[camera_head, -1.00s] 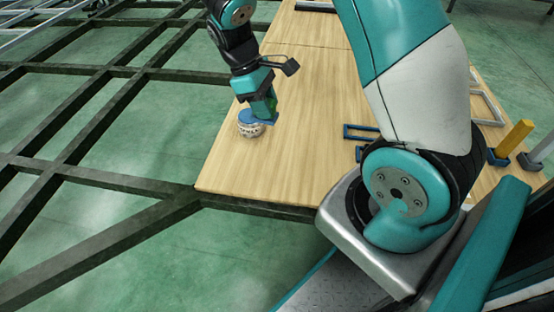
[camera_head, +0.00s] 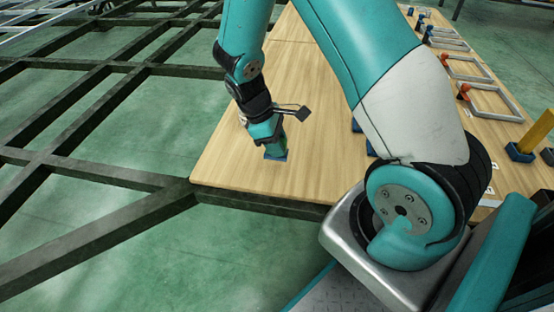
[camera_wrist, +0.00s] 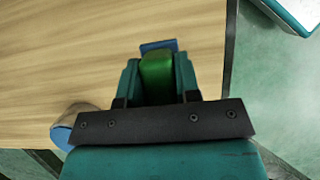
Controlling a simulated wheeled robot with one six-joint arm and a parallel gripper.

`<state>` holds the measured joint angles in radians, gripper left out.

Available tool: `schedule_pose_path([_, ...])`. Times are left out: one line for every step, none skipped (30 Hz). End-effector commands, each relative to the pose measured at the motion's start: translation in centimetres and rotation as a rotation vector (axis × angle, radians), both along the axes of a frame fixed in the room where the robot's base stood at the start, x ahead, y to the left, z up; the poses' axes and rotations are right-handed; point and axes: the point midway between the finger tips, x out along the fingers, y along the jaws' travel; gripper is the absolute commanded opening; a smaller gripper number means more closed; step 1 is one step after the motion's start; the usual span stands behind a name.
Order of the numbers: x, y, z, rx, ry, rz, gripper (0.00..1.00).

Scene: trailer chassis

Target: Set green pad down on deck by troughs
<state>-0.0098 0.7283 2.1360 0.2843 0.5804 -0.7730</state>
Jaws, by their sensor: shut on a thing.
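My gripper (camera_head: 276,148) is shut on the green pad, low over the near left part of the wooden deck (camera_head: 235,165). The green pad (camera_wrist: 157,72) shows between the fingers in the wrist view, with a flat blue piece (camera_wrist: 158,45) at its far end. The blue piece is at or just above the deck; I cannot tell whether it touches. Blue parts, possibly the troughs (camera_head: 371,148), show to the right of my gripper, mostly hidden behind my arm.
A yellow block (camera_head: 538,130) and grey frames (camera_head: 495,102) are on the right. Dark chassis beams (camera_head: 90,175) lie left of the deck edge. Bare deck surrounds the gripper.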

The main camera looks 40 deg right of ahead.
Motion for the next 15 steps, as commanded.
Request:
schedule_pose_path([0.0,0.0,-0.5,-0.001,0.001,0.0,0.12])
schedule_pose_path([0.0,0.0,-0.8,0.0,0.001,0.0,0.12])
schedule_pose_path([0.0,0.0,-1.4,0.0,0.002,0.001,0.12])
schedule_pose_path([0.0,0.0,-1.9,0.0,0.002,0.001,0.12])
schedule_pose_path([0.0,0.0,-2.5,0.0,0.002,0.001,0.12])
schedule_pose_path([0.0,0.0,-3.2,0.0,0.002,0.001,0.12])
schedule_pose_path([-0.1,0.0,-3.6,0.0,0.002,0.001,0.12])
schedule_pose_path([-0.1,0.0,-4.0,0.0,0.002,0.001,0.12])
schedule_pose_path([0.0,0.0,-4.3,-0.001,0.001,0.0,0.12])
schedule_pose_path([0.0,0.0,-4.3,0.0,0.0,0.0,0.12])
schedule_pose_path([0.0,0.0,-4.3,-0.001,-0.001,-0.001,0.12])
schedule_pose_path([0.0,0.0,-4.2,0.0,-0.002,-0.001,0.12])
schedule_pose_path([0.0,0.0,-4.2,0.0,-0.002,-0.001,0.12])
schedule_pose_path([0.0,0.0,-4.2,0.0,-0.002,-0.001,0.12])
schedule_pose_path([0.0,0.0,-4.1,0.0,-0.002,-0.001,0.12])
